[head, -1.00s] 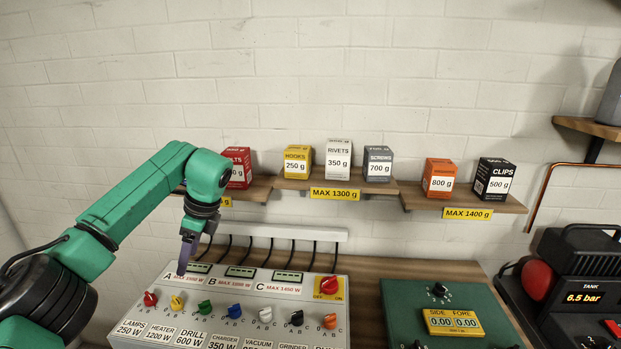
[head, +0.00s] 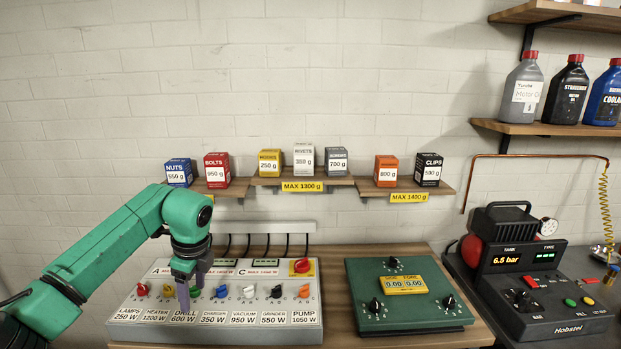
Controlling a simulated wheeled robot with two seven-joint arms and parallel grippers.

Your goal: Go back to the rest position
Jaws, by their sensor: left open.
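My left gripper (head: 187,287) points down over the left part of the white switch panel (head: 300,325). Its fingers are apart and nothing shows between them. I cannot tell whether a finger touches a knob. My green left arm (head: 120,235) reaches in from the lower left. My right gripper is not in view.
A green box with dials (head: 405,318) sits on the wooden bench (head: 338,300) right of the panel. A black compressor unit (head: 530,285) stands at far right. Wall shelves (head: 345,181) with labelled boxes hang above. Bottles stand on a higher right shelf (head: 560,128).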

